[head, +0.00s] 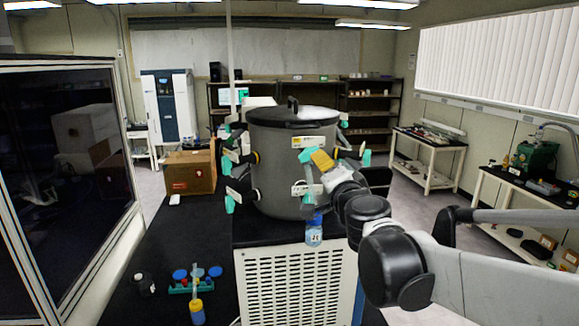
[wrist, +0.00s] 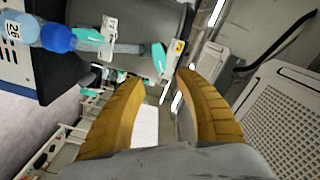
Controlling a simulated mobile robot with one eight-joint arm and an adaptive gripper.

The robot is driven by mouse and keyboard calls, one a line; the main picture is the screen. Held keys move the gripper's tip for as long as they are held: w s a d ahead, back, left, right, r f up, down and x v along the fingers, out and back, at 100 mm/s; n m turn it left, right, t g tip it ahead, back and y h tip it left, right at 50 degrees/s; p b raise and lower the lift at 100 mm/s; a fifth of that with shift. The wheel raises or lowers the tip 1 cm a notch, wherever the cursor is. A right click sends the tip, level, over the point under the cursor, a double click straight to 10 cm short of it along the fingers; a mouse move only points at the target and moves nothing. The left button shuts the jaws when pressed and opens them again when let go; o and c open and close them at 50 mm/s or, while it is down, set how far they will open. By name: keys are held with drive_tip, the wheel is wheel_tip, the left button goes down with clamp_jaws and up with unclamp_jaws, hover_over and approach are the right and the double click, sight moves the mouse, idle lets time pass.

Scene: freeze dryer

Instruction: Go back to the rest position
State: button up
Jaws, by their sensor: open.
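My gripper (head: 318,160) has yellow fingers and is in front of the upper right side of the grey freeze dryer drum (head: 275,172), near a teal valve (head: 306,156). In the wrist view my gripper (wrist: 160,82) has its two fingers spread apart with nothing between them. A blue-capped bottle (head: 314,236) with a numbered label is below the gripper, at the front of the dryer. It also shows at the upper left of the wrist view, clear of the fingers, its blue cap (wrist: 58,39) in line with a valve port. I cannot tell whether it is attached.
More teal valves (head: 230,203) stick out around the drum. A rack (head: 190,286) with blue-capped vials and a yellow-based tube stand on the black bench at the lower left. A cardboard box (head: 190,172) sits behind. A glass-fronted cabinet (head: 65,170) fills the left side.

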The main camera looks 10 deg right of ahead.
drive_tip(key=s+a+f+n+g+y+b, duration=0.1)
drive_tip(key=s+a+f+n+g+b, duration=0.15)
drive_tip(key=s+f+b, duration=0.45)
drive_tip(key=s+a+f+n+g+y+b, duration=0.1)
drive_tip(key=s+a+f+n+y+b, duration=0.2)
drive_tip(key=f, duration=0.7)
drive_tip(key=s+a+f+n+g+b, duration=0.1)
drive_tip(key=s+a+f+n+b, duration=0.1)
drive_tip(key=s+f+n+b, duration=0.4)
drive_tip(key=s+d+f+g+h+b, duration=0.1)
drive_tip(key=s+f+b, duration=0.3)
drive_tip(key=f, duration=0.5)
drive_tip(key=s+d+f+g+h+b, duration=0.1)
drive_tip(key=s+d+f+g+b, duration=0.2)
drive_tip(key=f, duration=0.7)
drive_tip(key=s+d+f+g+h+b, duration=0.2)
drive_tip(key=s+f+b, duration=0.4)
drive_tip(key=f, duration=0.4)
drive_tip(key=shift+s+d+n, duration=0.35)
drive_tip(key=shift+s+d, duration=0.1)
